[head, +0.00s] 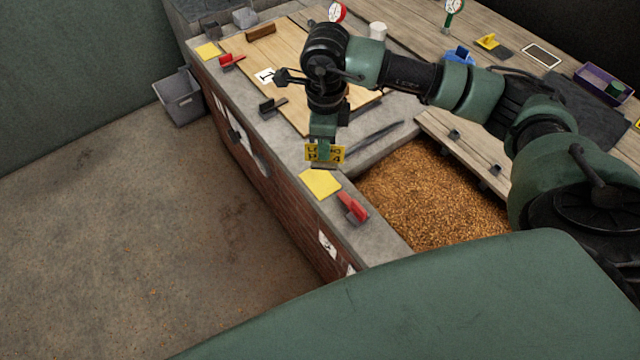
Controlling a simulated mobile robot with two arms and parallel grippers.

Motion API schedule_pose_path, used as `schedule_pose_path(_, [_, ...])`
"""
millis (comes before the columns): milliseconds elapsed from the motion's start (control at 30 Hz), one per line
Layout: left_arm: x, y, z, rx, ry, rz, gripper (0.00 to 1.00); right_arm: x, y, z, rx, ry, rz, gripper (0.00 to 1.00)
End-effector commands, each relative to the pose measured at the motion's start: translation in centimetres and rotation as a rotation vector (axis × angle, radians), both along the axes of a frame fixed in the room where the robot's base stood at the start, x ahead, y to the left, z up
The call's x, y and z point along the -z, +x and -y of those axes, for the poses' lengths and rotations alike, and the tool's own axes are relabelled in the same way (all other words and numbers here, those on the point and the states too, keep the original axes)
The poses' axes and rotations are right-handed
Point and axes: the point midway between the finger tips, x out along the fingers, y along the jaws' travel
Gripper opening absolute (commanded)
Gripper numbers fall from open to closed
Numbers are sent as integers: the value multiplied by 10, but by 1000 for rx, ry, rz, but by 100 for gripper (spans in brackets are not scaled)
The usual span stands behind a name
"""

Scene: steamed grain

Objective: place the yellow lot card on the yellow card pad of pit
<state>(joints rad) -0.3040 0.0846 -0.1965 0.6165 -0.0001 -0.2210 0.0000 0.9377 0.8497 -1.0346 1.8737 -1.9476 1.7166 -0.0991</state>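My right gripper (323,163) hangs over the wall ledge at the picture's centre. It looks shut on the yellow lot card (325,152), which carries dark lettering and faces me. The near yellow card pad (319,184) lies on the ledge just below the card in the picture, beside the open grain pit (435,200). The card seems above the ledge, apart from the pad. Another yellow pad (208,51) lies at the far end of the ledge. My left gripper is not in view.
A red-handled clamp (353,207) sits right of the near pad. A wooden lid (290,75) covers the far pit, with a black clamp (272,105) beside it. A dark rod (375,136) lies on the ledge. A grey bin (181,97) stands on the open floor left.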

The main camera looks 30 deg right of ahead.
Motion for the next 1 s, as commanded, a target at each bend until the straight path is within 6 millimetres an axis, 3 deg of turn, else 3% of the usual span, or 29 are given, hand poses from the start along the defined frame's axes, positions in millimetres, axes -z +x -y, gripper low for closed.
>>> schedule_pose_path(400, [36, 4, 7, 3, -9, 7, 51, -17, 41, 13, 966, 3, 1, 0])
schedule_pose_path(600, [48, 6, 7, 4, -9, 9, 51, -27, 53, 18, 1359, 2, 0, 0])
schedule_pose_path(867, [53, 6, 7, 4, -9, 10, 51, -34, 60, 21, 1611, 0, -1, 0])
schedule_pose_path(1000, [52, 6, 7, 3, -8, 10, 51, -16, 59, 22, 1635, -5, -5, 0])
